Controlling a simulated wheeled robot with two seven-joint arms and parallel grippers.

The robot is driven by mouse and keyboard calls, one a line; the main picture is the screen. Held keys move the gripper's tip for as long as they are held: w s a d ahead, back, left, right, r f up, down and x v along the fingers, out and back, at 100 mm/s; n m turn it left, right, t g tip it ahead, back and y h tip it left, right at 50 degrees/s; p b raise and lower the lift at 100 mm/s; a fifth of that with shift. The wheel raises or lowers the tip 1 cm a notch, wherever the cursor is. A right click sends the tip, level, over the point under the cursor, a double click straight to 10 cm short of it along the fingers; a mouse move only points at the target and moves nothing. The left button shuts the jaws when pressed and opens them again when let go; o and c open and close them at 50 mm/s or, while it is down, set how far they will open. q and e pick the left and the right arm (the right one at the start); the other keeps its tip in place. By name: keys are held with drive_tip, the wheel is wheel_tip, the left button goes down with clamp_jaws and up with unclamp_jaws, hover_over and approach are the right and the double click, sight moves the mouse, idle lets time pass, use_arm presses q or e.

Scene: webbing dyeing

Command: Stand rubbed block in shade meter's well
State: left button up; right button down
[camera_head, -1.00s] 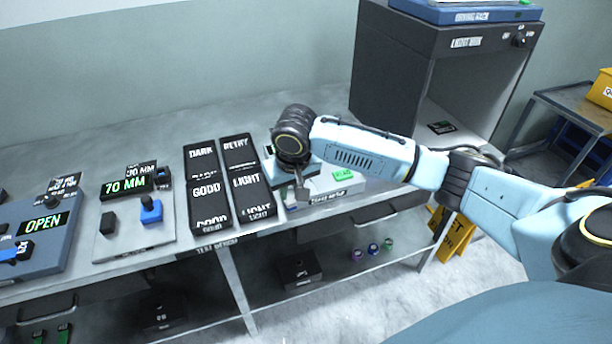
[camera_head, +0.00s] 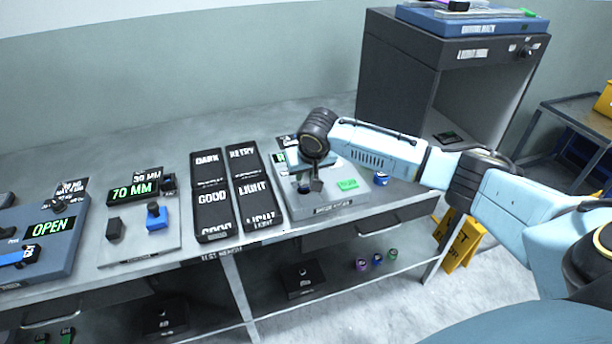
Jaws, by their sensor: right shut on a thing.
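The shade meter (camera_head: 352,202) is a pale grey box on the bench, with a green button (camera_head: 347,184) and a display partly hidden by my right arm. My right gripper (camera_head: 314,174) points down over the left part of the meter. It is shut on a small dark block (camera_head: 317,186), which appears to be the rubbed block; the jaws hide part of it. A dark round spot, perhaps the well (camera_head: 304,188), shows on the meter just left of the block. I cannot tell whether block and meter touch. My left gripper is out of view.
Two black sorting trays (camera_head: 214,212) labelled DARK, GOOD, RETRY and LIGHT lie left of the meter. Further left are a 70 MM device (camera_head: 140,248) and an OPEN device (camera_head: 42,262). A small blue round item (camera_head: 381,179) sits right of the meter. A dark light box (camera_head: 395,75) stands behind.

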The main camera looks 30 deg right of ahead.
drive_tip(key=shift+f, duration=0.35)
drive_tip(key=shift+f, duration=0.1)
drive_tip(key=c, duration=1.3)
unclamp_jaws()
drive_tip(key=shift+f, duration=0.1)
drive_tip(key=shift+o, duration=0.2)
drive_tip(key=shift+r, duration=0.25)
drive_tip(key=p+v, duration=0.1)
drive_tip(key=v, duration=1.1)
drive_tip(key=shift+a+f, duration=0.1)
